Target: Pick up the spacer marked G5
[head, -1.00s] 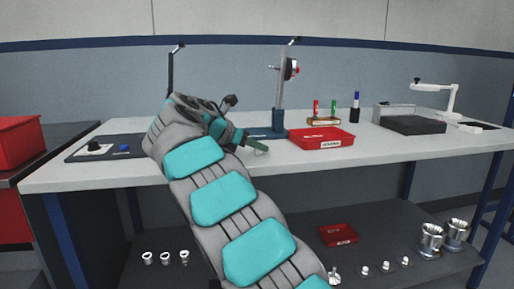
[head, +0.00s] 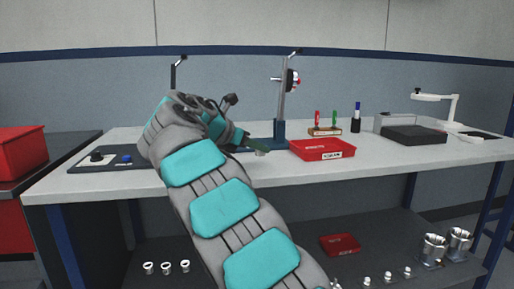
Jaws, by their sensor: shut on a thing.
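My gripper (head: 258,147) is over the middle of the light workbench top, in front of the blue-based stand.
A red tray (head: 323,150) with a label stands right of my gripper. The stand (head: 280,115) rises just behind. Left is a dark panel (head: 112,158) with knobs. Small metal parts (head: 166,267) and another red tray (head: 341,244) are on the lower shelf.

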